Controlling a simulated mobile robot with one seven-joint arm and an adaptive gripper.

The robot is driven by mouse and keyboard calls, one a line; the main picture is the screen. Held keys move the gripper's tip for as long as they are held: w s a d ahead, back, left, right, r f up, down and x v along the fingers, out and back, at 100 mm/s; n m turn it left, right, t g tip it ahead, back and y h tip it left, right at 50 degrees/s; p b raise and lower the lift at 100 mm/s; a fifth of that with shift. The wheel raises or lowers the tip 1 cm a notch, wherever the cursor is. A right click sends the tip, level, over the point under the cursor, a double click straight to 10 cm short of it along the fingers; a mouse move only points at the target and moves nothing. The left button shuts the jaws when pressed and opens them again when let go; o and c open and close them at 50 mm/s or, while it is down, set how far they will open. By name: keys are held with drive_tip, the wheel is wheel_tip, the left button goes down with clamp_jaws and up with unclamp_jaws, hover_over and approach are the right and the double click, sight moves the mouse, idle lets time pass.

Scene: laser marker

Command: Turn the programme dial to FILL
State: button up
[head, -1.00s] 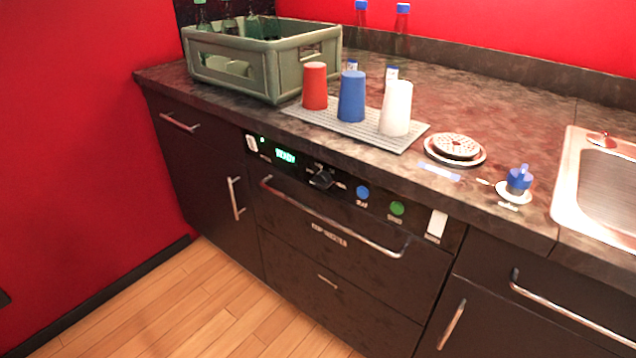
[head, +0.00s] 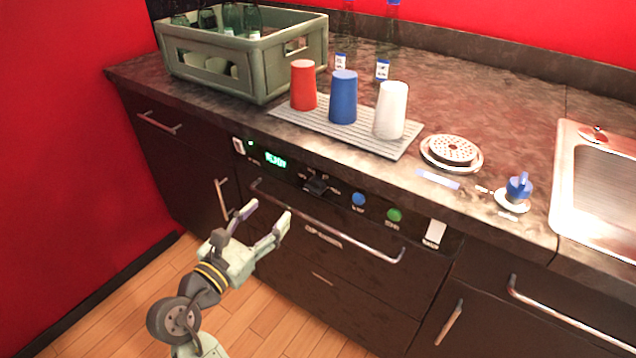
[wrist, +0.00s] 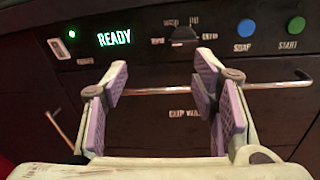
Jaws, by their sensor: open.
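The programme dial (head: 317,187) is a dark knob on the black front panel, right of the lit READY display (head: 275,160). In the wrist view the dial (wrist: 183,36) sits ahead of and above my fingers, with small white labels around it. One label at its upper right looks like FILL (wrist: 194,21). I cannot tell which label the dial points to. My gripper (head: 265,214) is open and empty, in front of the panel, lower and left of the dial and apart from it. Its two padded fingers show in the wrist view (wrist: 162,85).
A long bar handle (head: 325,222) runs across the drawer front below the dial. A blue button (head: 358,199) and a green button (head: 394,214) lie to the dial's right. A white switch (head: 434,233) is farther right. Cups on a mat (head: 300,124) stand on the counter above.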

sight(311, 192)
drive_tip(key=shift+g+h, duration=0.5)
drive_tip(key=shift+h, duration=0.3)
drive_tip(key=x, duration=0.4)
drive_tip(key=s+d+p+x, duration=0.1)
drive_tip(key=x, duration=0.2)
drive_tip(key=d+x, duration=0.1)
drive_tip(key=x, duration=0.3)
drive_tip(key=shift+d+f+p, duration=0.2)
drive_tip(key=shift+f+p, duration=0.15)
drive_tip(key=shift+c, duration=0.5)
drive_tip(key=c, duration=1.1)
